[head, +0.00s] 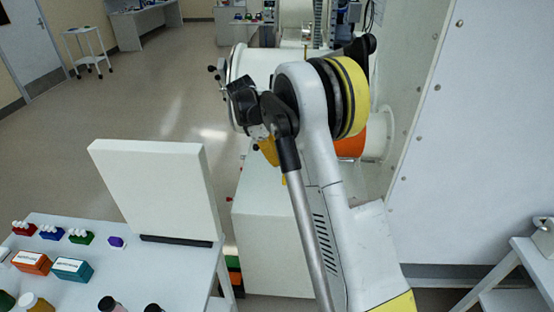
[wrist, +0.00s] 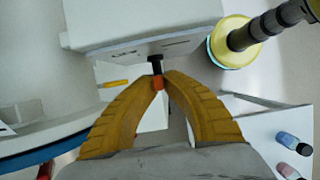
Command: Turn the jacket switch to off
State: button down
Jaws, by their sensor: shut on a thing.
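In the wrist view, my gripper (wrist: 158,82) has its two yellow fingers closed around a small orange piece (wrist: 158,83). A dark T-shaped part (wrist: 156,62) adjoins it just beyond the fingertips, beside the lower edge of a pale box-like body (wrist: 140,25). The orange piece appears to be the knob of the jacket switch, but no label on it is readable and I cannot tell its setting. In the head view, my gripper (head: 268,151) shows only as a bit of yellow beside the wrist; the switch is hidden there.
A white table (head: 200,285) at lower left of the head view holds a white upright panel (head: 155,190), small coloured boxes and bottles. A white cabinet (head: 265,240) stands below the arm. A large white panel wall (head: 480,120) bounds the right. Open floor (head: 130,110) lies at left.

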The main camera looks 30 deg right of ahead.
jog(key=c, duration=1.5)
grip_release()
jog(key=v, duration=1.2)
jog(key=shift+f, duration=0.1)
